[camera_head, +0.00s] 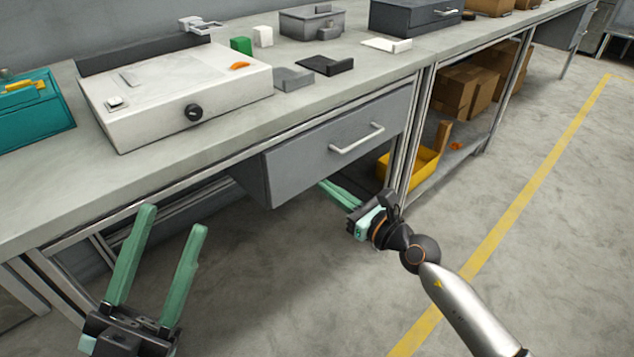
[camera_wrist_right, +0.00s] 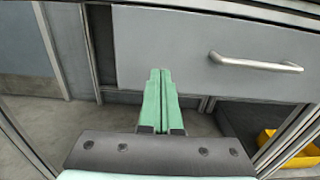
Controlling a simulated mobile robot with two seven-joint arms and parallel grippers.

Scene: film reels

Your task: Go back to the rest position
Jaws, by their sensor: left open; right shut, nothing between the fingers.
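My left gripper (camera_head: 162,258) is open and empty at the lower left of the head view, its two green fingers pointing up, in front of the workbench. My right gripper (camera_head: 338,192) is in the middle of the head view, in front of and below the grey drawer (camera_head: 335,145). In the right wrist view, the green fingers of my right gripper (camera_wrist_right: 157,85) are pressed together with nothing between them. They overlap the lower part of the drawer front in that view.
The workbench (camera_head: 240,153) holds a white box with a black knob (camera_head: 180,95), a teal case (camera_head: 35,115) and several small items. The drawer has a pale bar handle (camera_head: 357,138). A yellow bin (camera_head: 410,168) and cardboard boxes (camera_head: 467,90) sit underneath. The floor at right is open.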

